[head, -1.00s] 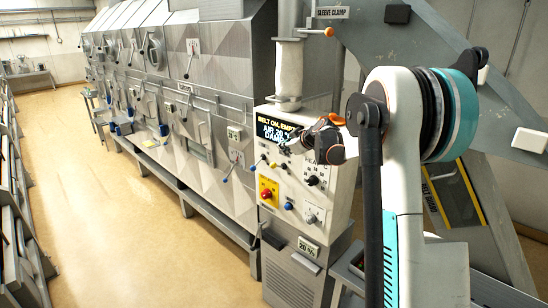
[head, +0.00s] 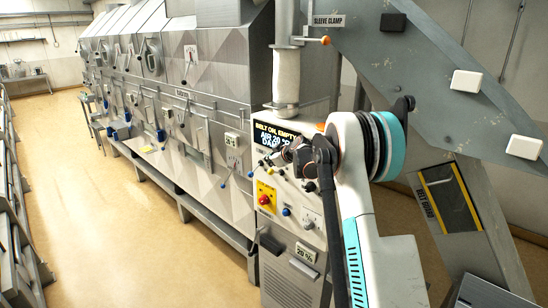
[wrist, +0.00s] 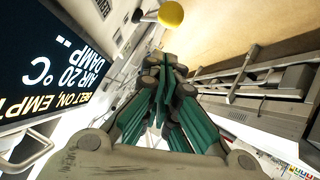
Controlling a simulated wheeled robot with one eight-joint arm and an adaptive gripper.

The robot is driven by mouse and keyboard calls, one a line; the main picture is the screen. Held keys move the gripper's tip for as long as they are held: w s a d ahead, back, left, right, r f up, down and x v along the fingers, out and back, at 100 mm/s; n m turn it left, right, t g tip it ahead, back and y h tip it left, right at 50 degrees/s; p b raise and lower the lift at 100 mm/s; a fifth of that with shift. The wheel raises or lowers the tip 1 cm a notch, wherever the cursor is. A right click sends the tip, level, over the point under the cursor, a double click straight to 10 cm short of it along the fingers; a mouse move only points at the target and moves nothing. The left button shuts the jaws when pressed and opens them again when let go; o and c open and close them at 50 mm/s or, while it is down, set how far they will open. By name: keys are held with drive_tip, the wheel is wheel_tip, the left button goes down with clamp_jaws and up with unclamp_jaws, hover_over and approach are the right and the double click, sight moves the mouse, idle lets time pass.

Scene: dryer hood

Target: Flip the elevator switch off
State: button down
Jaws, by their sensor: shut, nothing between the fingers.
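The control panel (head: 283,212) stands on a grey cabinet. It carries a lit display reading "BELT ON, EMPTY" and several small levers and knobs. Their labels are too small to read, so I cannot tell which one is the elevator switch. A lever with a yellow ball (wrist: 171,14) shows in the wrist view, just beyond my fingertips and apart from them as far as I can see. My gripper (wrist: 164,66) is shut and empty, close in front of the panel, with the display (wrist: 45,75) at its left. In the head view my arm mostly hides the gripper and part of the panel.
A red button on a yellow plate (head: 265,197) sits low on the panel. A long grey dryer (head: 165,100) runs away to the left beside open floor (head: 85,190). A sloping grey chute (head: 435,80) rises at the right. A white pipe (head: 286,75) stands above the panel.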

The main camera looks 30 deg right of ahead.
drive_tip(key=shift+w+d+f, duration=0.2)
drive_tip(key=shift+d+f, duration=0.05)
drive_tip(key=shift+f, duration=0.45)
drive_tip(key=shift+w+d+f, duration=0.2)
drive_tip(key=shift+d+f, duration=0.05)
drive_tip(key=shift+f, duration=0.45)
drive_tip(key=shift+a, duration=0.1)
drive_tip(key=shift+s+a+f+h+b, duration=0.15)
drive_tip(key=shift+a+f+h+b, duration=0.15)
drive_tip(key=shift+b, duration=0.3)
drive_tip(key=shift+f+n+b, duration=0.25)
drive_tip(key=shift+n+b, duration=0.15)
